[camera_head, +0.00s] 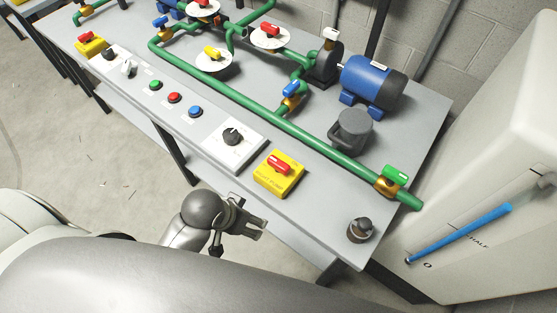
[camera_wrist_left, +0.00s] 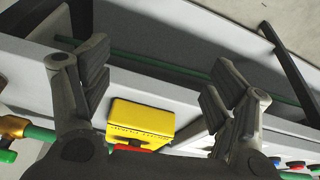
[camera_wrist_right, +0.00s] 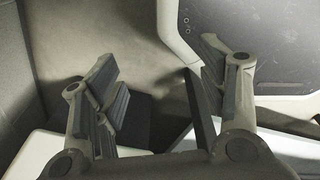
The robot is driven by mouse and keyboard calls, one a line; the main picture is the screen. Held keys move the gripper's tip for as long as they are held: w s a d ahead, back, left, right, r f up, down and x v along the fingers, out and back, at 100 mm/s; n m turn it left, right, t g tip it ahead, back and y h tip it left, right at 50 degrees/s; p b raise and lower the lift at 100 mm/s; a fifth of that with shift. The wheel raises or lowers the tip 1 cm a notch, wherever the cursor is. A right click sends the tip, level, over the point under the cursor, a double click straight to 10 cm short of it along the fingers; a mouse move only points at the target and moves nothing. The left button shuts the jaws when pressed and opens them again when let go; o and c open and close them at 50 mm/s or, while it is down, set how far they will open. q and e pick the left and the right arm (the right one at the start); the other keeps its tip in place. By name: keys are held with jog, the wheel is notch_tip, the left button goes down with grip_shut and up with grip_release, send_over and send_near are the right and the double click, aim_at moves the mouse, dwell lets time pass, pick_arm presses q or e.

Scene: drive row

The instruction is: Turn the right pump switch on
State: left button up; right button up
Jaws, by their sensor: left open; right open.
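The right pump switch is a yellow box (camera_head: 279,174) with a red handle (camera_head: 278,164) on top, near the front right of the grey bench. In the left wrist view the yellow box (camera_wrist_left: 141,119) shows between and beyond the open fingers, with a bit of red at its lower edge. My left gripper (camera_head: 262,222) is open and empty, in front of the bench edge, just below the box and apart from it. My right gripper (camera_wrist_right: 165,85) is open and empty in the right wrist view, away from the switch; it is not seen in the head view.
A black dial (camera_head: 232,136) sits left of the box, a dark knob (camera_head: 360,230) to its right. A green pipe (camera_head: 320,145) with a green-handled valve (camera_head: 395,175) runs behind. A blue motor (camera_head: 372,82) stands further back. Another yellow switch (camera_head: 90,44) is far left. A white tank (camera_head: 490,170) stands right.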

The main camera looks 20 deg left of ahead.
pick_arm(q)
jog(key=w+d+r+m+h, duration=0.2)
jog(key=w+d+r+h, duration=0.1)
jog(key=w+d+r, duration=0.5)
notch_tip(320, 180, up, 7)
jog(key=g+y, duration=0.4)
send_over(279, 163)
notch_tip(279, 163, down, 10)
jog(key=shift+a+f, duration=0.1)
pick_arm(e)
jog(key=shift+a+f, duration=0.1)
pick_arm(q)
jog(key=shift+c, duration=0.5)
